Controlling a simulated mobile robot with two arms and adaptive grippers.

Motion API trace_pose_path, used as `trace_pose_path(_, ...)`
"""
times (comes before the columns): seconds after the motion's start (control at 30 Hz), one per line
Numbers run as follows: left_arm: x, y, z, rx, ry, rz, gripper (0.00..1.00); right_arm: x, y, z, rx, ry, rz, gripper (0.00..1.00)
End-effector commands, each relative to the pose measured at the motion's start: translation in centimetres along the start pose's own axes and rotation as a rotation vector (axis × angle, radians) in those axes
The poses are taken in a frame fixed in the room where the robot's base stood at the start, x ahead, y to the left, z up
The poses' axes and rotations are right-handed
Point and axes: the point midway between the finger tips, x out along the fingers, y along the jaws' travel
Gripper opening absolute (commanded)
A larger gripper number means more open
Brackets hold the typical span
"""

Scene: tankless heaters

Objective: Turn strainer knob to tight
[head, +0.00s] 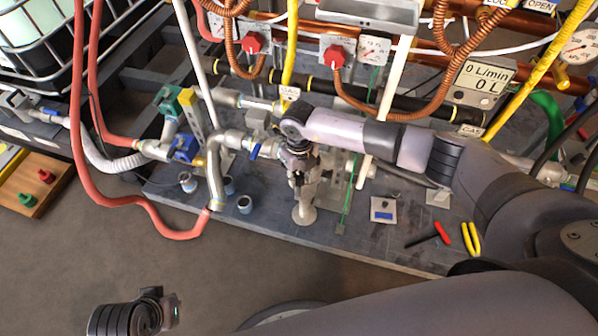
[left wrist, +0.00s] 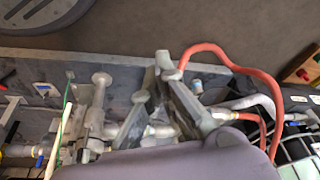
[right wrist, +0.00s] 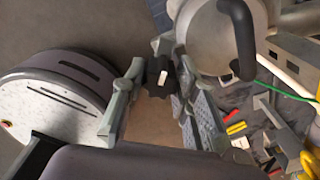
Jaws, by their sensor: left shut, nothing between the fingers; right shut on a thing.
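A small black lobed knob with a pale mark (right wrist: 162,76), apparently the strainer knob, sits between the fingers of my right gripper (right wrist: 153,62) in the right wrist view. The fingers are shut on it from both sides.
Blue-handled valves (head: 186,150) and a red hose (head: 150,215) lie left of my right gripper. The floor (head: 200,262) in front is mostly clear.

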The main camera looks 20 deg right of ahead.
Motion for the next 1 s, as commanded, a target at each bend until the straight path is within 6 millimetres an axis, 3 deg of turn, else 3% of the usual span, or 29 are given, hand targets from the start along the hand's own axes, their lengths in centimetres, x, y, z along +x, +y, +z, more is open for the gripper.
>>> trace_pose_path(0.27, 5.6, 0.3, 0.8, 0.004, -0.031, 0.006, 0.0, -0.3, 0.0, 0.0, 0.264, 0.001, 0.0, 0.0)
trace_pose_path(0.6, 12.2, 0.7, 3.8, 0.011, -0.069, 0.012, 0.0, -0.3, 0.0, 0.0, 0.576, 0.001, 0.0, 0.0)
trace_pose_path(1.0, 16.7, 0.9, 7.6, 0.017, -0.097, 0.016, 0.0, -0.2, 0.0, 0.0, 0.823, 0.0, -0.001, 0.0)
